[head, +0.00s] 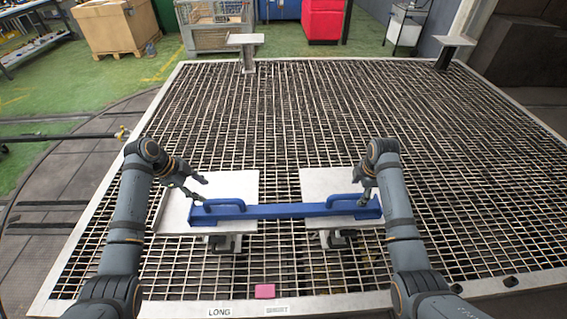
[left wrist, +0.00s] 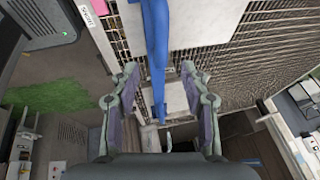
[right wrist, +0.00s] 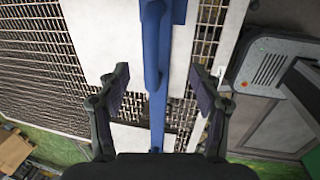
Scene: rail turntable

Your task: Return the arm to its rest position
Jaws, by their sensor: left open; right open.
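My left gripper (head: 198,188) is open by the left handle of a blue bar (head: 285,211). In the left wrist view my left gripper (left wrist: 160,100) has its fingers spread, with the blue bar (left wrist: 156,45) running between and beyond them. My right gripper (head: 364,199) is by the bar's right handle (head: 345,202). In the right wrist view my right gripper (right wrist: 158,95) is open, its fingers on either side of the bar (right wrist: 155,100); whether they touch it cannot be told. The bar lies level across two pale plates, the left one (head: 175,205) and the right one (head: 320,180).
The plates stand on a large metal grating (head: 420,120) with a pale rim. Two small pale stands, one left (head: 245,39) and one right (head: 454,41), are at the far side. The grating beyond the bar is clear.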

